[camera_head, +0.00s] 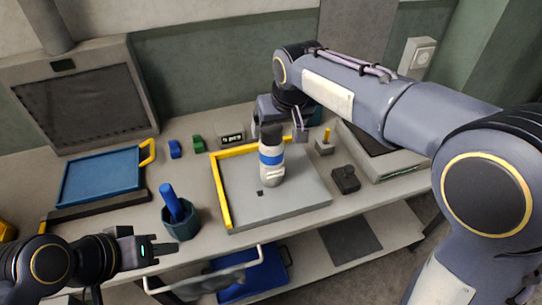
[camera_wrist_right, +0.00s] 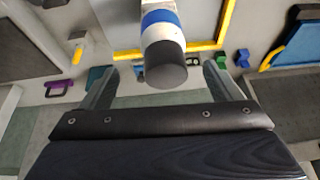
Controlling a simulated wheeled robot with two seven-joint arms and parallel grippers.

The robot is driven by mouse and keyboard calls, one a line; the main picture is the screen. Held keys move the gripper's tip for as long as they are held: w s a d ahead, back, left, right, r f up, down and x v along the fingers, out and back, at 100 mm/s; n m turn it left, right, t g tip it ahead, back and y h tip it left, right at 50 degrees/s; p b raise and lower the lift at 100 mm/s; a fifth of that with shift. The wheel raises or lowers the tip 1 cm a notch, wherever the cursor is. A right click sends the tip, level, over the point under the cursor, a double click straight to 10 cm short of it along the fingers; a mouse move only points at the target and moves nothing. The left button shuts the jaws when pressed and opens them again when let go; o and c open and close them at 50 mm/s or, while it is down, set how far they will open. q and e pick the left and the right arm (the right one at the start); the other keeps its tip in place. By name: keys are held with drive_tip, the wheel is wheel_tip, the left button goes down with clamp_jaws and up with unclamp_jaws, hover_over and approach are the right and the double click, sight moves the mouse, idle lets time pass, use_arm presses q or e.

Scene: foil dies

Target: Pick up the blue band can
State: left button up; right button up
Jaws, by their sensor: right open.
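The blue band can (camera_head: 271,165) is white with a blue band and a dark top. It stands upright on a grey board with yellow edging (camera_head: 222,190). My right gripper (camera_head: 283,128) is open at the can's far side, near its top. In the right wrist view the can (camera_wrist_right: 163,40) shows its dark top between the two spread fingers of the right gripper (camera_wrist_right: 160,82), with a gap on each side. Whether the fingertips reach past the can is hard to tell. My left gripper (camera_head: 155,249) is at the lower left, away from the can; its finger gap is not clear.
A dark green cup (camera_head: 181,226) with a blue object stands left of the board. A blue tray (camera_head: 100,177) is further left. A small dark block (camera_head: 345,179) and a grey block with a yellow peg (camera_head: 324,146) are to the right. Small blue and green blocks lie behind.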

sight(271, 161)
drive_tip(key=shift+w+a, duration=0.3)
drive_tip(key=shift+a, duration=0.15)
drive_tip(key=shift+w+a+f, duration=0.15)
drive_tip(key=shift+f, duration=0.2)
drive_tip(key=p+x, duration=0.1)
drive_tip(key=x, duration=0.6)
drive_tip(key=shift+w+p, duration=0.15)
drive_tip(key=shift+p, duration=0.15)
drive_tip(key=shift+r, duration=0.1)
drive_tip(key=c, duration=1.3)
drive_tip(key=shift+c, duration=0.6)
drive_tip(key=shift+r, duration=0.15)
